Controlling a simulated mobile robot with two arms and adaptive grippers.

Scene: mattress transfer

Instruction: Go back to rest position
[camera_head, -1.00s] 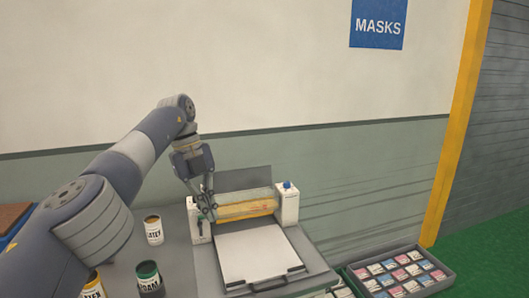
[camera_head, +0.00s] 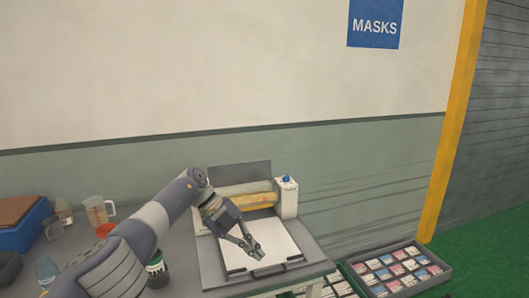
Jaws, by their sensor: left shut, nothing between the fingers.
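My left arm comes in from the lower left. Its gripper (camera_head: 259,255) is shut and empty, over the white sheet of the machine's tray (camera_head: 287,239). I cannot tell how high it is above the sheet. The machine has a yellow roller (camera_head: 256,200), a grey raised panel (camera_head: 240,173) behind it and a white end block with a blue knob (camera_head: 287,196) on the right. My arm hides the machine's left end. My right gripper is not in view.
A dark can (camera_head: 157,270) stands by my arm. A measuring jug (camera_head: 98,211) and a blue crate (camera_head: 24,236) are at the left. A grey tray of small packets (camera_head: 400,265) lies at the lower right. The wall is behind the table.

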